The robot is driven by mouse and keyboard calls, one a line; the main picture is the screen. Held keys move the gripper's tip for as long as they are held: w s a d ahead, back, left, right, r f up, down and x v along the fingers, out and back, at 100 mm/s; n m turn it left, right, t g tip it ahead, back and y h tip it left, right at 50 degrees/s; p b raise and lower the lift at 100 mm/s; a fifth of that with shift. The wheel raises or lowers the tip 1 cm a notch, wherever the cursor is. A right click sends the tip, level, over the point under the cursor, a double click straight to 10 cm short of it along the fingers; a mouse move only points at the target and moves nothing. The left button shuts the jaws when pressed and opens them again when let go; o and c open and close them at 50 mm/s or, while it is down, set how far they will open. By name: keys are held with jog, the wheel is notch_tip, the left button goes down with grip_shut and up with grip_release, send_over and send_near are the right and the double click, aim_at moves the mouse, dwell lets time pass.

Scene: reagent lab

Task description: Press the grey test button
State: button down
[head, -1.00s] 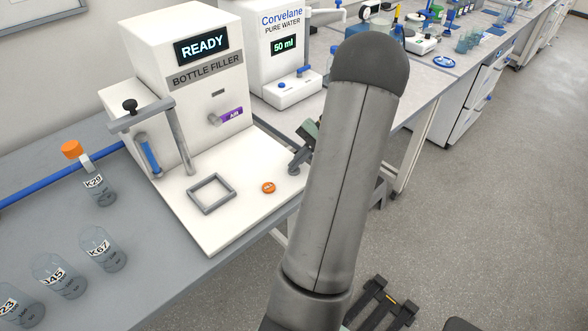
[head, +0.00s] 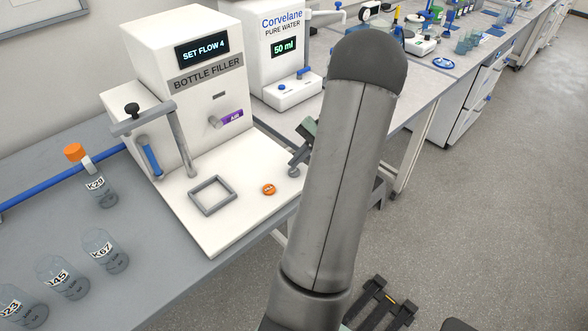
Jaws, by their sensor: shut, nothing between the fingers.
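The white bottle filler (head: 190,120) stands on the bench, and its display (head: 203,52) reads "SET FLOW 4". A small grey round button (head: 293,173) is near the right edge of its base plate, to the right of an orange button (head: 268,189). My gripper (head: 295,162) is shut and empty, with its fingertips right at the grey button. I cannot tell whether they touch it. My arm hides part of the gripper.
A square grey frame (head: 213,195) lies on the base plate. Several labelled glass bottles (head: 104,250) stand at the left, near a blue bar (head: 60,182). A pure water dispenser (head: 277,55) reading "50 ml" stands behind.

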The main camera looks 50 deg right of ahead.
aim_at(298, 169)
jog(key=shift+r+p, duration=1.8)
jog(key=shift+r, duration=0.75)
jog(key=w+a+r+n+g+h, duration=0.2)
jog(key=a+r+n, duration=0.1)
jog(key=a, duration=0.8)
jog(key=w+a+r+n+g+h, duration=0.2)
jog(key=a+n+g, duration=0.15)
jog(key=a, duration=0.65)
jog(key=s+a+n+t+h, duration=0.1)
jog(key=s+a+n+h, duration=0.1)
jog(key=s+a+n, duration=0.2)
jog(key=s+a+n+t+h, duration=0.1)
jog(key=s+a+n, duration=0.3)
jog(key=a, duration=0.7)
jog(key=shift+s+a+r+h, duration=0.15)
jog(key=shift+s+r+h, duration=0.2)
jog(key=shift+h, duration=0.25)
